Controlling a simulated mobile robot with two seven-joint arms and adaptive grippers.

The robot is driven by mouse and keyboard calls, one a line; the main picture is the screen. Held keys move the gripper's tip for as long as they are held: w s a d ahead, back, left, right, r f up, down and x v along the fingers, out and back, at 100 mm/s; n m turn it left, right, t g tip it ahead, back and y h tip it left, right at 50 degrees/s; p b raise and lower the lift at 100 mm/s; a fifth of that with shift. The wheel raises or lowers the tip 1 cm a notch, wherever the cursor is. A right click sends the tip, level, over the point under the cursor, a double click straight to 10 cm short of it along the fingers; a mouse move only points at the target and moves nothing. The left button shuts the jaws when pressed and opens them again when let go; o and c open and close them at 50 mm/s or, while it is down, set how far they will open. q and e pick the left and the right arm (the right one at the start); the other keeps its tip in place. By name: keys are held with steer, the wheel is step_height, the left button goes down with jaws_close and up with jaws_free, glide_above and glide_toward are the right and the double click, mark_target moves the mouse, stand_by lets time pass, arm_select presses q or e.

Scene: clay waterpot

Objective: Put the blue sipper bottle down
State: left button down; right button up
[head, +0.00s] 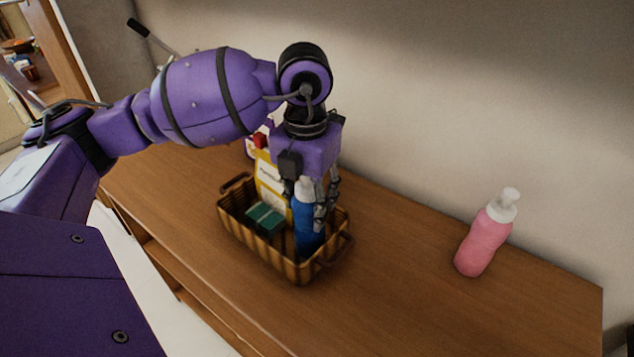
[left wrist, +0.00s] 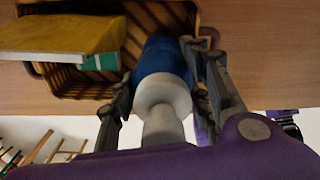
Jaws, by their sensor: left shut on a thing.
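The blue sipper bottle (head: 307,222) has a pale cap and stands about upright inside the brown basket (head: 301,270), at its right end. In the left wrist view the bottle (left wrist: 160,62) shows its white cap toward me, between the two fingers. My left gripper (head: 316,200) comes down from above and is shut on the bottle. It also shows in the left wrist view (left wrist: 160,90). Whether the bottle's base touches the basket floor is hidden by the basket wall. My right gripper is not in view.
The basket also holds a yellow-and-white box (head: 270,180) and a green box (head: 264,219). A pink bottle (head: 484,240) with a white cap stands on the wooden tabletop (head: 400,290) at the right. The wood between basket and pink bottle is clear. A wall runs behind.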

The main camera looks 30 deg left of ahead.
arm_select(q)
steer(key=shift+f, duration=0.15)
steer(key=c, duration=0.9)
jaws_free()
steer(key=shift+c, duration=0.2)
step_height(320, 180, up, 8)
